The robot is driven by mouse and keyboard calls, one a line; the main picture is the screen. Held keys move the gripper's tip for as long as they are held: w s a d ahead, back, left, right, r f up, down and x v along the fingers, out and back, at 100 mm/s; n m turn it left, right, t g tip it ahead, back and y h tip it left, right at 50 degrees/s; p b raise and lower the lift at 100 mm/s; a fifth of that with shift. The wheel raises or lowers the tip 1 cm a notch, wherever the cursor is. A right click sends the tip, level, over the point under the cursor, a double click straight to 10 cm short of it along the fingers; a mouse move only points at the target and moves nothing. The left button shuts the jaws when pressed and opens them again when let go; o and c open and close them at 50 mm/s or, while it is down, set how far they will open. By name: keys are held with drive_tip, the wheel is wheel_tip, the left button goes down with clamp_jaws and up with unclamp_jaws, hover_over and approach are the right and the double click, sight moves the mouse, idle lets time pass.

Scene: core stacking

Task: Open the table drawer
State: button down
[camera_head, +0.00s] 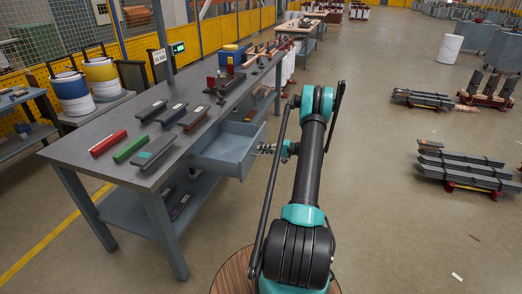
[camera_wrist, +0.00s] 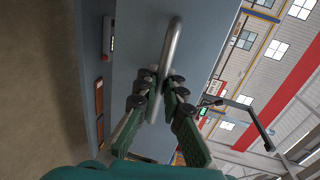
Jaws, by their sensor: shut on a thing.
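The table drawer (camera_head: 226,164) is grey-blue and stands pulled out from the right long side of the work table (camera_head: 104,172), with its inside visible from above. My gripper (camera_head: 262,149) is at the drawer's front, on the side facing my arm. In the wrist view the drawer's front panel (camera_wrist: 138,40) fills the middle, and a curved metal handle bar (camera_wrist: 173,42) is fixed on it. My gripper (camera_wrist: 159,78) is shut on the lower part of this handle there. The handle is too small to make out in the head view.
Red (camera_head: 108,143) and green (camera_head: 131,147) bars and several dark cores lie on the table top. More dark pieces lie on its lower shelf (camera_head: 135,205). The floor right of my arm is clear up to the stacked grey bars (camera_head: 465,170).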

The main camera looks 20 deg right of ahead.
drive_tip(key=c, duration=1.6)
unclamp_jaws()
drive_tip(key=shift+d, duration=0.1)
drive_tip(key=v, duration=1.2)
